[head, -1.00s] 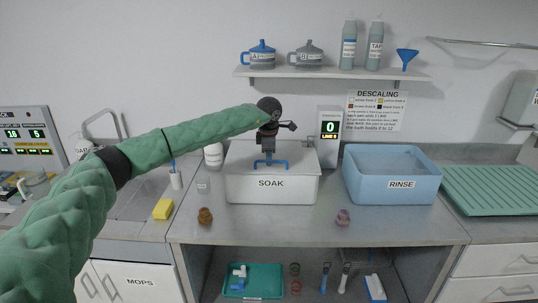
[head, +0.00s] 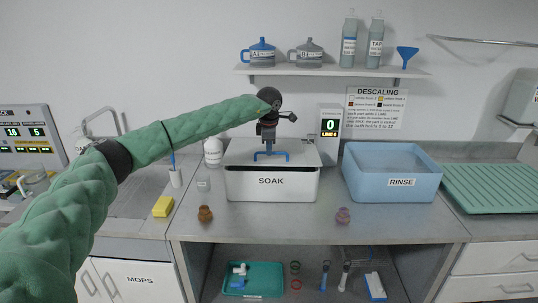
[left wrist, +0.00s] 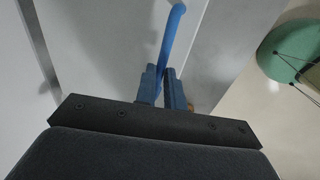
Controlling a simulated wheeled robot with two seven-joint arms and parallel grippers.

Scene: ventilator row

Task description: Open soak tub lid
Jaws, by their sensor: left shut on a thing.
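The white soak tub (head: 272,190), labelled SOAK, stands on the grey counter left of centre. Its pale lid (head: 304,152) has a blue bar handle (head: 284,157) near the front. The lid's front edge looks slightly raised above the tub rim; the tub's inside is hidden. My left gripper (head: 270,149) reaches in from the left, points down and is shut on the blue handle. In the left wrist view, the fingers (left wrist: 166,88) close around the blue handle (left wrist: 174,28). My right gripper is not in view.
A blue RINSE tub (head: 392,184) stands to the right, and a display box (head: 329,128) stands behind. A shelf (head: 330,72) with jugs and bottles hangs above.

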